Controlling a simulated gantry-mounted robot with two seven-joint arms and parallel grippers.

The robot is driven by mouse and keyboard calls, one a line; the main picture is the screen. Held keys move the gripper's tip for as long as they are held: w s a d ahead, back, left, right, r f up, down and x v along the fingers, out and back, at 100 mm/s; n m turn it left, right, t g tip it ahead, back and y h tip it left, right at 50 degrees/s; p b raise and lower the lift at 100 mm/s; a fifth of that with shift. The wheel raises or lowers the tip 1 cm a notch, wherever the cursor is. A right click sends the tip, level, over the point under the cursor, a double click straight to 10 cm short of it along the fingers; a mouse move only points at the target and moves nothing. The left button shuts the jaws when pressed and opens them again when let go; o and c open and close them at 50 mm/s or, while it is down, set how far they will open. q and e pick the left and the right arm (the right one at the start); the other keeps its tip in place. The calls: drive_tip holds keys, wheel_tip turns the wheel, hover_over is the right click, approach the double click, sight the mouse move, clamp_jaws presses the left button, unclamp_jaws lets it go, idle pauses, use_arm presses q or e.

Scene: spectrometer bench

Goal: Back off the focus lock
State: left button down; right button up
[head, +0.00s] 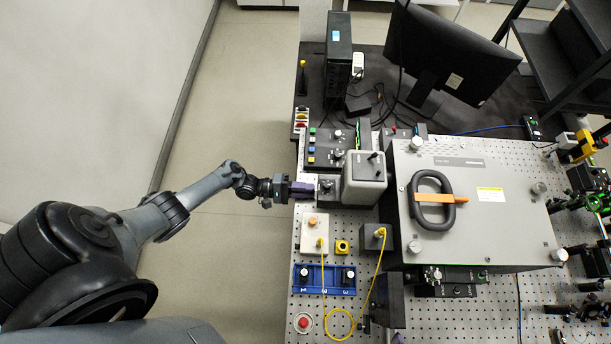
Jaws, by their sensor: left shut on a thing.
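My left gripper (306,189), with purple fingers, reaches in from the left at the bench's left edge. It is shut on a small part at the left side of a dark block with a round knob (326,186). The fingers hide most of what they hold, so I cannot tell whether it is the focus lock. This block sits against a grey upright housing (364,180) with dark knobs on top. I do not make out my right gripper.
A large grey instrument (480,215) with a black and orange handle fills the bench's middle. Below the gripper are a white box (316,234) with a yellow cable, a blue numbered tray (310,291) and a red button (303,323). A control panel (324,150) lies above. Open floor is left.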

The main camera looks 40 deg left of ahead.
idle(0.3)
use_arm(q)
drive_tip(key=c, duration=1.1)
unclamp_jaws()
drive_tip(key=shift+f, duration=0.1)
